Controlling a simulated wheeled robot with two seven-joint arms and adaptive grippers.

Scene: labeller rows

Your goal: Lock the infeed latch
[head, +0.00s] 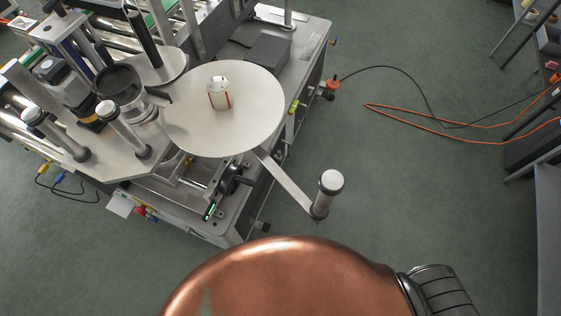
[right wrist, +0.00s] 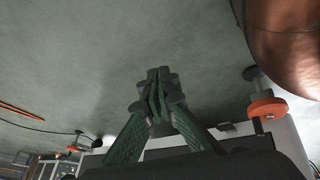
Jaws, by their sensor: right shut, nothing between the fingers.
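The labelling machine (head: 190,225) stands in the left half of the head view. A latch cannot be made out for certain. Below the round white disc (head: 262,100) is a small black mechanism (head: 233,180), with a green-lit strip (head: 210,211) beside it. A flat metal arm (head: 285,182) runs out from under the disc past the machine's edge and ends in an upright roller with a pale cap (head: 331,181). My right gripper (right wrist: 157,82) shows only in the right wrist view, shut and empty, over a blurred floor. My left gripper is in neither view.
A small white container with red marks (head: 219,94) stands on the disc. Orange-red round fittings (right wrist: 267,108) sit near the machine edge in the right wrist view. An orange cable (head: 440,122) lies on the floor at right. The floor between is open.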

